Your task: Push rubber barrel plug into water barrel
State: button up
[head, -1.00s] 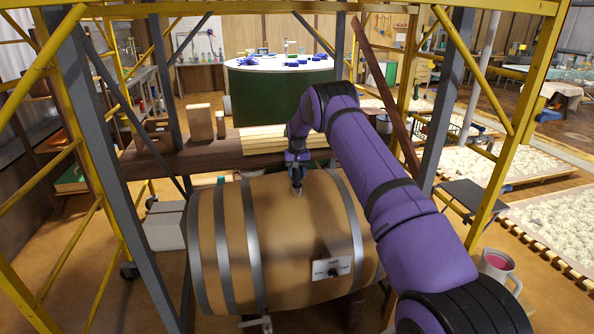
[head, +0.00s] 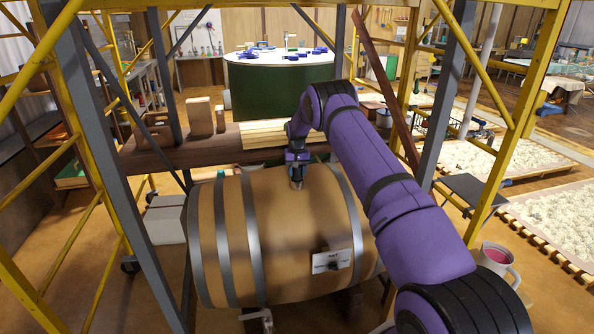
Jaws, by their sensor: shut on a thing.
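The water barrel (head: 285,255) lies on its side in the middle of the head view, wooden with several grey metal hoops. My gripper (head: 297,184) points down at the top of the barrel, between the middle hoops. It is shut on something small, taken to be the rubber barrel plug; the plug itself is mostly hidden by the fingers. The fingertips are at or very close to the barrel's upper surface. I cannot tell whether the plug sits in the hole, which is also hidden.
A white label plate (head: 332,261) with a dark knob is on the barrel's front. Yellow and grey scaffold posts (head: 455,90) stand on both sides. A brown plank (head: 220,152) with wooden blocks crosses behind the barrel. A mug (head: 497,260) stands at the lower right.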

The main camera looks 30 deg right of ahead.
jog(key=shift+f, duration=0.35)
jog(key=o, duration=1.1)
jog(key=shift+r, duration=0.15)
notch_tip(320, 180, up, 11)
jog(key=shift+f, duration=0.2)
